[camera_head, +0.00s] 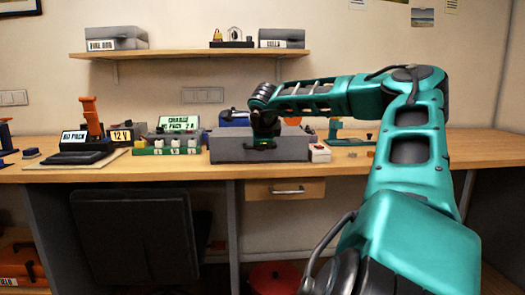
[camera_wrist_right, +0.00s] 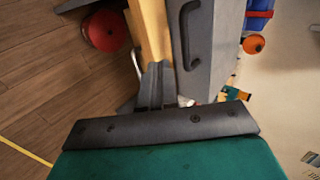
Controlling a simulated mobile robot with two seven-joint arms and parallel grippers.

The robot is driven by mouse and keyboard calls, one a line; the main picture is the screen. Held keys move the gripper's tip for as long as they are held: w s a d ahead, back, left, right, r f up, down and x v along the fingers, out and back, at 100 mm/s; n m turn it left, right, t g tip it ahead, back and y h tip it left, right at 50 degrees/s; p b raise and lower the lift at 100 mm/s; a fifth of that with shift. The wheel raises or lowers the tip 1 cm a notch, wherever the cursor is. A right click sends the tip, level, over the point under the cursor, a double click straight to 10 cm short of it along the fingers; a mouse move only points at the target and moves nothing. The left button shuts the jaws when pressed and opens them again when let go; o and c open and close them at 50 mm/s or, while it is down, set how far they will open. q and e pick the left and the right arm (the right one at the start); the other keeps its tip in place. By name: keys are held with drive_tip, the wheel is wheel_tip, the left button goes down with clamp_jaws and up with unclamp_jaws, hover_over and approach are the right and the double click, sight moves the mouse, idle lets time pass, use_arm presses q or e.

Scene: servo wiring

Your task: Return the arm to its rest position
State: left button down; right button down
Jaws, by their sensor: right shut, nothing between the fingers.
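My teal right arm (camera_head: 410,150) comes in from the lower right and reaches across to the middle of the bench. Its gripper (camera_head: 264,143) points down in front of the grey box (camera_head: 235,150) and hides part of it. In the right wrist view the dark fingers (camera_wrist_right: 156,85) are together, with nothing seen between them. My left gripper is not in view.
The wooden bench (camera_head: 190,171) holds a power-strip-like green block (camera_head: 165,150), a 12 V unit (camera_head: 121,134) and an orange-armed device (camera_head: 91,117). A shelf (camera_head: 190,54) hangs above. A dark chair (camera_head: 135,240) stands in front, left of a drawer (camera_head: 285,189).

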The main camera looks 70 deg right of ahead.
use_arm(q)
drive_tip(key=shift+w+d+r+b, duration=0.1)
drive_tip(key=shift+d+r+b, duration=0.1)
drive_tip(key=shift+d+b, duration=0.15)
use_arm(e)
drive_tip(key=s+a, duration=0.1)
drive_tip(key=a, duration=0.2)
drive_tip(key=s+a, duration=0.1)
drive_tip(key=a, duration=0.1)
drive_tip(key=shift+s+a, duration=0.1)
drive_tip(key=shift+s, duration=0.25)
drive_tip(key=shift+f, duration=0.1)
